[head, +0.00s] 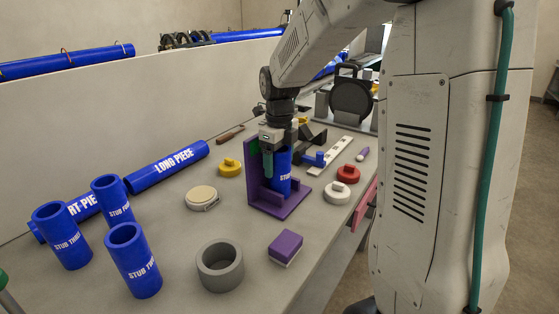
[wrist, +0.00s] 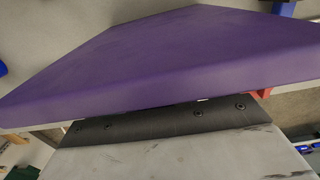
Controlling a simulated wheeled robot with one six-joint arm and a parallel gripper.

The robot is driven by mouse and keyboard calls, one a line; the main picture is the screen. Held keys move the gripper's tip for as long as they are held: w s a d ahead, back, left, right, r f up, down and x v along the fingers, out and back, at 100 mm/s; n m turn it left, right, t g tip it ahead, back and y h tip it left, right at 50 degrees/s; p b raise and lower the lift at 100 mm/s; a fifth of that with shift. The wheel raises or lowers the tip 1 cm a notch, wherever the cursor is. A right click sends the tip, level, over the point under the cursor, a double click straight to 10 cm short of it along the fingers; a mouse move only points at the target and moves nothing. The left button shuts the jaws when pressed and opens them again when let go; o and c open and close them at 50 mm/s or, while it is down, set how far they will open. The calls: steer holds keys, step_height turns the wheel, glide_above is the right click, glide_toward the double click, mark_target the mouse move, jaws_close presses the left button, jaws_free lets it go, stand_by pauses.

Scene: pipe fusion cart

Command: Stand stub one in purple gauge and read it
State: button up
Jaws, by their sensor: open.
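The purple gauge (head: 281,206) stands on the bench in the middle, with an upright back plate and a low base. A blue stub (head: 283,181) stands upright in it, against or close to the back plate. Its label shows only the first letters, so its number cannot be read. A green patch (head: 254,147) shows on the back plate, partly behind my gripper. My gripper (head: 271,160) is open at the stub's upper part, one teal-grey finger in front of it. In the wrist view a purple surface (wrist: 165,60), apparently the gauge, fills the middle; the stub is not visible there.
Three blue stubs (head: 132,260) stand at the left beside long blue pipes (head: 166,167). A grey ring (head: 220,266), a purple-white block (head: 286,247), a beige disc (head: 202,198) and red and white knobbed pieces (head: 337,192) surround the gauge. Bare bench lies in front.

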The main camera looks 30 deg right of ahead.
step_height(320, 180, up, 11)
steer(key=shift+r, duration=0.2)
steer(key=shift+s+r, duration=0.1)
steer(key=shift+r, duration=0.2)
steer(key=s+a+f+n, duration=0.1)
steer(key=s+a+n, duration=0.2)
steer(key=s+n, duration=0.6)
steer(key=s+a+f+n+t, duration=0.1)
steer(key=s+a+n, duration=0.3)
steer(key=s+n, duration=0.5)
steer(key=s+a+f+n, duration=0.2)
steer(key=s+a+n, duration=0.2)
steer(key=s+n, duration=0.5)
steer(key=n, duration=0.4)
steer(key=shift+s+f+n, duration=0.2)
steer(key=shift+f+n, duration=0.1)
steer(key=shift+f, duration=0.1)
